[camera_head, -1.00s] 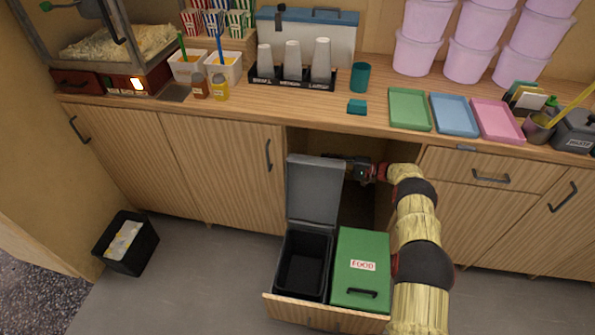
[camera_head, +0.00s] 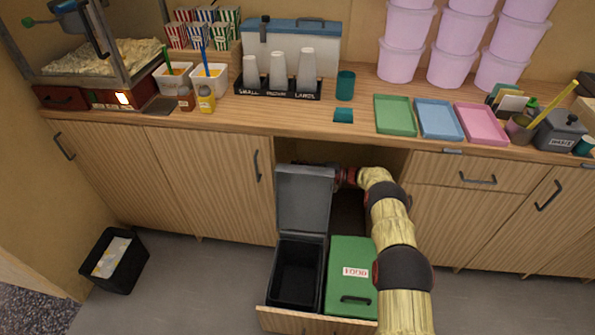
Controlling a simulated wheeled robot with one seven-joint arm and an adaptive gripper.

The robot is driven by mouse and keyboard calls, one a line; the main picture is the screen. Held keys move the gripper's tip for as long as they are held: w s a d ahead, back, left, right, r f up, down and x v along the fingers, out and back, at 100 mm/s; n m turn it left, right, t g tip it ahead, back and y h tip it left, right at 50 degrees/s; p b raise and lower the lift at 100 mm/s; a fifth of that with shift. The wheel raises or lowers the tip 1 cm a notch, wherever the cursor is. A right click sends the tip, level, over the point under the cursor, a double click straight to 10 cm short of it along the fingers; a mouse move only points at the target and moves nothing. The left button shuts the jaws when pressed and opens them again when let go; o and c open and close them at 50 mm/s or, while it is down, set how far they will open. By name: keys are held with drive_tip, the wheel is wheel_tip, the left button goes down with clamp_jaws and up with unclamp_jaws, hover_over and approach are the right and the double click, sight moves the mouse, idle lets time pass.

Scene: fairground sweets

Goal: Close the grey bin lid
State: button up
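The grey bin lid (camera_head: 304,200) stands open, roughly upright, at the back of the black bin (camera_head: 297,277) in the pulled-out drawer (camera_head: 300,322). The bin's opening is uncovered and looks empty. The green FOOD bin (camera_head: 353,255) beside it has its lid shut. My arm reaches from the lower right into the open cabinet space. My gripper (camera_head: 339,177) is at the upper right edge of the grey lid, mostly hidden behind it. Its fingers do not show, and I cannot tell if it touches the lid.
The wooden counter (camera_head: 400,150) runs above the drawer, with cups, trays and pink tubs on it. A small black waste basket (camera_head: 114,262) stands on the floor at the left. The grey floor (camera_head: 200,280) between basket and drawer is clear.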

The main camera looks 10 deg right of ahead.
drive_tip(key=shift+c, duration=1)
clamp_jaws()
